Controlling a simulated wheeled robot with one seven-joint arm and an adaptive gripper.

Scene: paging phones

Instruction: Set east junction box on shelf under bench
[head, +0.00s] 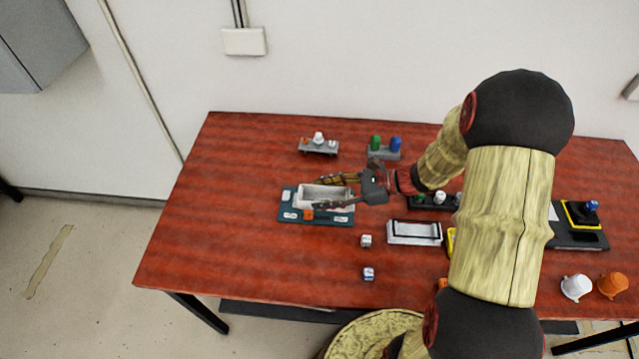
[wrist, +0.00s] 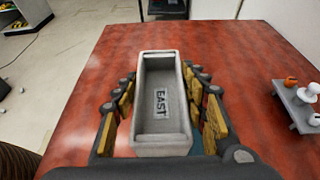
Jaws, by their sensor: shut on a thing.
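The east junction box (head: 325,192) is a pale grey open-topped tray; in the wrist view it (wrist: 161,100) shows the word EAST inside. My gripper (head: 335,192) is shut on it, with a finger along each long side. In the head view the box appears over a teal board (head: 288,216) on the bench; I cannot tell how high it is held. The bench (head: 220,240) has a red-brown wood top. A dark flat surface (head: 280,312) shows below its front edge, perhaps the shelf; most of it is hidden.
Two small cubes (head: 366,240) lie right of the teal board. Two grey peg stands (head: 319,147) are behind it. A white frame (head: 414,232), a white cup (head: 576,287) and an orange cup (head: 613,285) are to the right. The bench's left part is clear.

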